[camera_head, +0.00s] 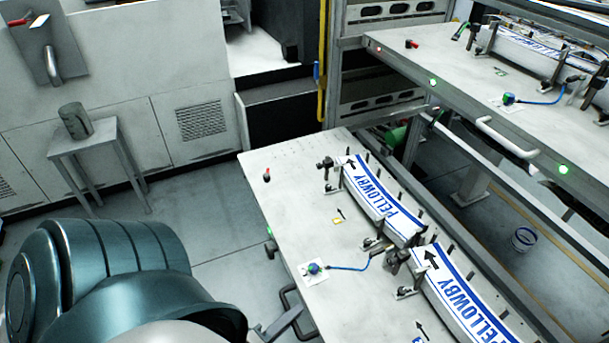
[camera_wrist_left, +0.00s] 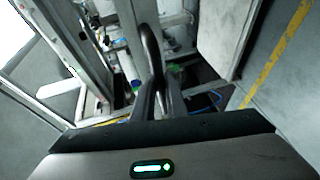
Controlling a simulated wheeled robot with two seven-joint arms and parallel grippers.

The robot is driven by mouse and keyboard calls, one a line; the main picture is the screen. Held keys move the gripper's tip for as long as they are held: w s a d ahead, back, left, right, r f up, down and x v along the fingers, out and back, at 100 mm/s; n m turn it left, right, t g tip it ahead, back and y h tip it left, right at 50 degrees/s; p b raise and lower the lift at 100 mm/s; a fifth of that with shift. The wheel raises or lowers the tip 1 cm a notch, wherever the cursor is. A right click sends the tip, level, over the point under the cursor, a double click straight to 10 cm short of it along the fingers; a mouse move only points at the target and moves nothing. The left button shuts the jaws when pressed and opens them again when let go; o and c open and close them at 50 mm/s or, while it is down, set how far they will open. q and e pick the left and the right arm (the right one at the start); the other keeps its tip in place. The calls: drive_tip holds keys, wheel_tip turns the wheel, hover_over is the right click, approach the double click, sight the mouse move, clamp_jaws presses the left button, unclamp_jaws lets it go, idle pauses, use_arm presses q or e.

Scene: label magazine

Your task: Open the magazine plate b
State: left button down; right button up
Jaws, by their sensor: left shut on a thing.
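The lower magazine plate (camera_head: 285,215) is a pale plate carrying stacks of blue-and-white PELLOWBY labels (camera_head: 385,203). It sticks out from the rack toward me. Its dark handle (camera_head: 287,297) is on the near edge, in the lower middle of the head view. My left gripper (camera_head: 294,314) is at this handle. In the left wrist view, the fingers (camera_wrist_left: 157,103) are shut on the dark curved handle bar (camera_wrist_left: 151,45). A second, upper plate (camera_head: 455,75) with a pale handle (camera_head: 505,137) is at the upper right. No letters mark which plate is b. My right gripper is out of view.
The metal rack (camera_head: 338,75) stands behind the plates. A small stool (camera_head: 85,145) with a grey cylinder (camera_head: 75,121) stands at the left. Open floor (camera_head: 225,225) lies left of the lower plate.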

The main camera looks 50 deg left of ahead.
use_arm(q)
drive_tip(key=shift+s+f, duration=0.1)
drive_tip(key=shift+s, duration=0.1)
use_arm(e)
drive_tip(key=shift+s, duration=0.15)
use_arm(q)
drive_tip(key=c, duration=1.8)
unclamp_jaws()
drive_tip(key=shift+o, duration=0.2)
drive_tip(key=shift+w, duration=0.1)
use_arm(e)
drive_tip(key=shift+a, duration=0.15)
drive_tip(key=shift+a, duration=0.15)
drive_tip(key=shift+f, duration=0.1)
